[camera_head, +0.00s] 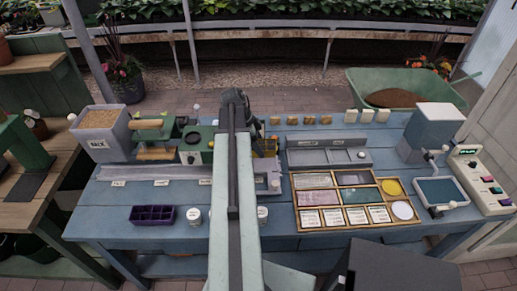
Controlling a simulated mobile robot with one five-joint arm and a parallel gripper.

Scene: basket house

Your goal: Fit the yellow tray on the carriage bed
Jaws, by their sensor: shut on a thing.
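The yellow tray (267,146) shows only in part, just right of my arm near the back of the blue bench. My dark gripper (257,132) is at the far end of my arm, right at the tray, and is shut on it. My arm hides the fingertips and the tray's left side. A pale grey bed (266,182), which looks like the carriage bed, lies nearer than the tray, at the right end of a long grey track (150,172). My arm covers part of it. I cannot tell whether the tray touches anything below.
A purple compartment tray (153,215) and white jars (192,216) stand in front of the track. A green press-like machine (195,142) and a grey bin (102,132) stand left. A wooden-framed board (355,200) and a grey slotted holder (328,155) lie right.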

